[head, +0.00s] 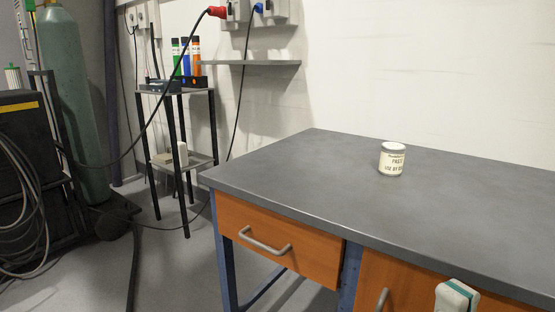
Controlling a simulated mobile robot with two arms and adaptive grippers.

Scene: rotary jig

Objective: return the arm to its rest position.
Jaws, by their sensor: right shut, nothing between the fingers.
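A white part of my right arm and gripper (457,296), with a teal stripe, shows at the bottom edge, right of centre. It is in front of the orange drawer fronts, below the front edge of the workbench top. My right gripper is shut and empty; its fingertips cannot be made out clearly. My left gripper is not in view.
A grey workbench (300,170) carries a small white labelled jar (392,159); the rest of its visible top is clear. An orange drawer (275,240) with a metal handle is shut. A small black-legged stand (185,160), gas cylinder (75,120) and cables stand left.

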